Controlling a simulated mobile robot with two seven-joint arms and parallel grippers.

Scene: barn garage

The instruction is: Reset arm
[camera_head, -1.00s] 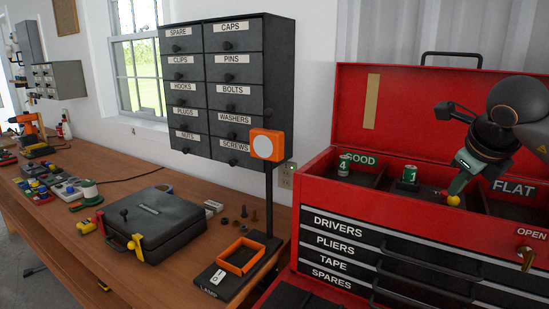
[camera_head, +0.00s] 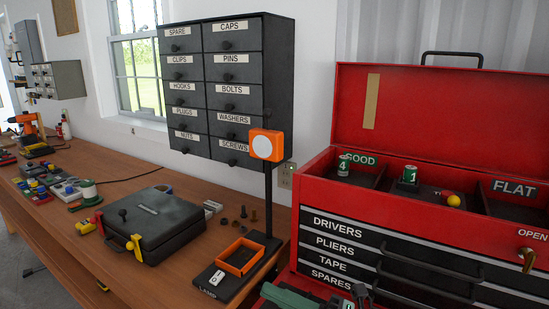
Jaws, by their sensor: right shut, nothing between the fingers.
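My right gripper (camera_head: 274,292) is low at the bottom edge of the head view, in front of the red toolbox (camera_head: 320,195). Its grey-green fingers point left and are shut with nothing between them. The dark wrist behind them is partly cut off by the frame. My left gripper is not in view.
The toolbox lid is open; green cans (camera_head: 410,174) and a yellow ball (camera_head: 453,201) sit in its top compartments. A black case (camera_head: 155,225) and an orange frame (camera_head: 240,257) on a dark base are on the wooden bench (camera_head: 60,215). A labelled drawer cabinet (camera_head: 230,90) stands behind.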

